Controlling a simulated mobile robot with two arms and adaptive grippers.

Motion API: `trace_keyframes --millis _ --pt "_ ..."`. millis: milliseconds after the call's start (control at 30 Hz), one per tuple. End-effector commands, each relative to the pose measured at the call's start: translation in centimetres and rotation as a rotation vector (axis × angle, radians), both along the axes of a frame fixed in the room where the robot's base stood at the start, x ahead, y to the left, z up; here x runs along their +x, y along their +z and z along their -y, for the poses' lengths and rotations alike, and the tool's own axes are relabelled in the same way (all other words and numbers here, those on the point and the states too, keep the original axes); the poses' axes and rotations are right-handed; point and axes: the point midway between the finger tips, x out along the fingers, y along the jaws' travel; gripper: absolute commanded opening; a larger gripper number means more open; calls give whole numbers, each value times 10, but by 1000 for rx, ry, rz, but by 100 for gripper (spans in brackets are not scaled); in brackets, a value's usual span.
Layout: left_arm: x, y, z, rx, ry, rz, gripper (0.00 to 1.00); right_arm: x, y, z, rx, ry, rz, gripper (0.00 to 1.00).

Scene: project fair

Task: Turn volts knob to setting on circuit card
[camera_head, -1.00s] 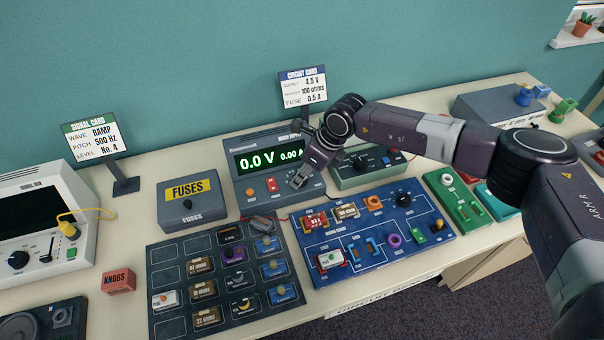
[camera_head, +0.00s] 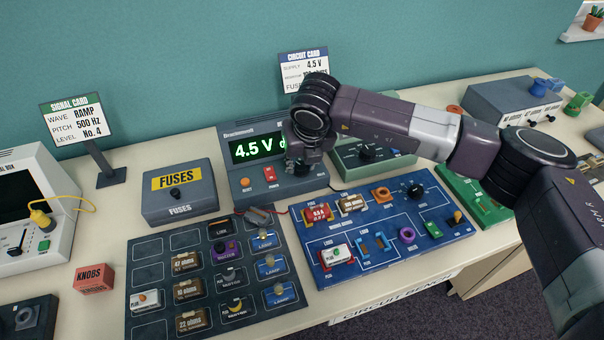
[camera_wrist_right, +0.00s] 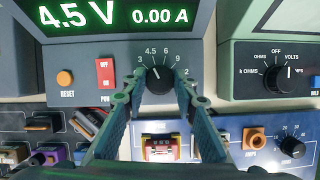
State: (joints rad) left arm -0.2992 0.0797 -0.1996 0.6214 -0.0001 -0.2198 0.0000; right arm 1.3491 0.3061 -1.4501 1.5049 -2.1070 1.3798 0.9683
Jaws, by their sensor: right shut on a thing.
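The grey bench supply (camera_head: 240,185) has a green display (camera_head: 257,148) that reads 4.5 V; the wrist view shows it in full as 4.5 V and 0.00 A (camera_wrist_right: 110,16). Its black volts knob (camera_wrist_right: 159,80) has a ring of numbers around it, with 4.5 at upper left. My right gripper (camera_head: 302,170) is over the supply's right side and hides the knob in the head view. In the wrist view its two fingers are shut on the knob from both sides. The circuit card (camera_head: 303,58) shows supply 4.5 V; my arm covers its lower lines. My left gripper is out of view.
A green meter (camera_head: 385,170) stands right of the supply. The blue circuit board (camera_head: 345,270) lies in front, and the dark parts tray (camera_head: 145,275) is at front left. The fuses box (camera_head: 180,205) is left of the supply.

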Motion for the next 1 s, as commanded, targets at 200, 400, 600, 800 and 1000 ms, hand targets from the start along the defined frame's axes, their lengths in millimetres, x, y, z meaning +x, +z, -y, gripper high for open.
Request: trace_keyframes --millis 200,400,600,800,1000 --pt "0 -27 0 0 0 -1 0 1 -2 -1 2 -115 5 2" --pt "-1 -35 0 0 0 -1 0 1 0 -1 2 -170 4 2" --pt "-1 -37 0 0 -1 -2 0 1 2 -1 1 -187 3 2" --pt "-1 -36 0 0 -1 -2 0 1 2 -1 1 -188 2 2" --pt "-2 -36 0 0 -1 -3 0 1 2 -1 2 -188 2 35"
